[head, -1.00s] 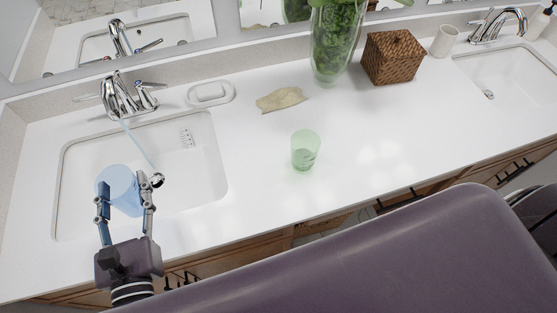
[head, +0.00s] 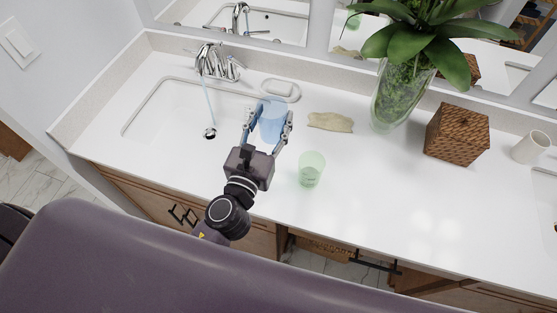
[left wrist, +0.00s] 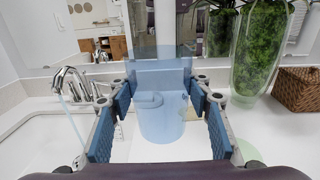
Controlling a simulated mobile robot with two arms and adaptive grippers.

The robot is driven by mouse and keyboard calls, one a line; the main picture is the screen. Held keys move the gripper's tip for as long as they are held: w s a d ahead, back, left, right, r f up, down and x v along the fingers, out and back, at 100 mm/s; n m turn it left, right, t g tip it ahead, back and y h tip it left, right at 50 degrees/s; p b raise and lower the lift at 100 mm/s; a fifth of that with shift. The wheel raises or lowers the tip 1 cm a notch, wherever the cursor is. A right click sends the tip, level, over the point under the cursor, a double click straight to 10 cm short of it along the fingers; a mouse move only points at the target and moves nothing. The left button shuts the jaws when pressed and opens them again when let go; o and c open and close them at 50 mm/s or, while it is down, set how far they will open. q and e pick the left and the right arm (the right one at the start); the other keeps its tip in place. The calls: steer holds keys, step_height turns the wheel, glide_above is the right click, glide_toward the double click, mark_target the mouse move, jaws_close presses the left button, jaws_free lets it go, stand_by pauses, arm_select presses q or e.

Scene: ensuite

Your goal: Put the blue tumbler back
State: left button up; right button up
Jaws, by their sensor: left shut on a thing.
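The blue tumbler (head: 272,124) is see-through and looks upright. It also fills the middle of the left wrist view (left wrist: 160,115). My left gripper (head: 268,114) is shut on it, with one finger on either side. They are over the counter just right of the left sink; I cannot tell whether the tumbler's base touches the counter. A green tumbler (head: 312,170) stands on the counter to the right and nearer the front edge. My right gripper is not in view.
Water runs from the left faucet (head: 215,62) into the left sink (head: 165,110). A plant vase (head: 398,100), a wicker box (head: 457,133) and a white cup (head: 530,148) stand to the right.

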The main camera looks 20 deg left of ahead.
mark_target(274, 144)
arm_select(q)
step_height(274, 144, down, 6)
steer(key=b, duration=0.3)
steer(key=f+b, duration=0.3)
steer(key=f, duration=0.1)
steer(key=shift+d+f, duration=0.15)
steer(key=shift+d, duration=0.05)
step_height(274, 144, down, 4)
steer(key=b, duration=0.3)
steer(key=shift+f, duration=0.2)
steer(key=shift+a+f+b, duration=0.1)
steer(key=shift+f+b, duration=0.2)
steer(key=shift+f, duration=0.1)
steer(key=shift+r, duration=0.1)
steer(key=shift+f, duration=0.25)
steer(key=o, duration=1.2)
steer(key=shift+o, duration=0.2)
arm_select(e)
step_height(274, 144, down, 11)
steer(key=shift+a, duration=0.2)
